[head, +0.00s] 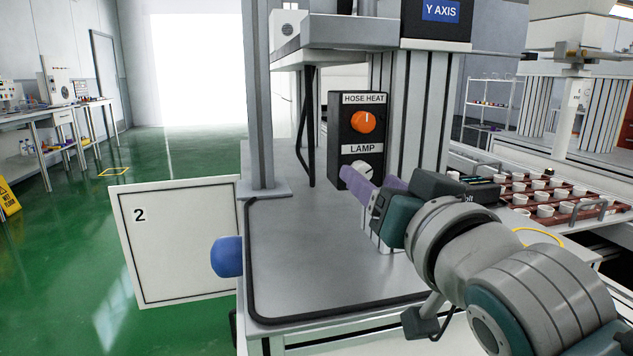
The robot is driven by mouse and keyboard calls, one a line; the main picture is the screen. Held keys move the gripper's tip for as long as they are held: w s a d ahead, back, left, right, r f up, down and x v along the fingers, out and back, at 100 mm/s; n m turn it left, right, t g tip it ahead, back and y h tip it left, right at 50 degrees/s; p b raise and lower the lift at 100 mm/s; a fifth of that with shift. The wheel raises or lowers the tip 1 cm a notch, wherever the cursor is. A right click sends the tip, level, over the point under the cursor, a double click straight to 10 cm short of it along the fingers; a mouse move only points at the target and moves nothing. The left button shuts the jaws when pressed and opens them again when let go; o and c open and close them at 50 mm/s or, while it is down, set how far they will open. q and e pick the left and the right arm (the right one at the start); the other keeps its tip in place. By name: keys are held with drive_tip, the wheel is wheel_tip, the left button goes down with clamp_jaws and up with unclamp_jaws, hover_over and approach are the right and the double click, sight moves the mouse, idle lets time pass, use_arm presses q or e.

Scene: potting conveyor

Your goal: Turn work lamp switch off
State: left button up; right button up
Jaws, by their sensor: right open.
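The lamp switch (362,168) is a pale round knob under the LAMP label on a dark control box (343,135). Its lower part is hidden behind my fingers. An orange HOSE HEAT knob (363,122) sits above it on the same box. My right gripper (360,182) comes in from the lower right, its purple fingers pointing at the box just below and in front of the lamp switch. It is open and holds nothing that I can see. Whether a finger touches the knob, I cannot tell. My left gripper is not in view.
The grey bench top (290,265) is clear left of my arm. A white panel marked 2 (175,245), with a blue knob (227,256), stands at its left. A grey post (258,100) rises behind. Trays of white pots (545,210) lie at the right.

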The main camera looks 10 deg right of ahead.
drive_tip(key=shift+w, duration=0.9)
drive_tip(key=shift+c, duration=0.3)
clamp_jaws()
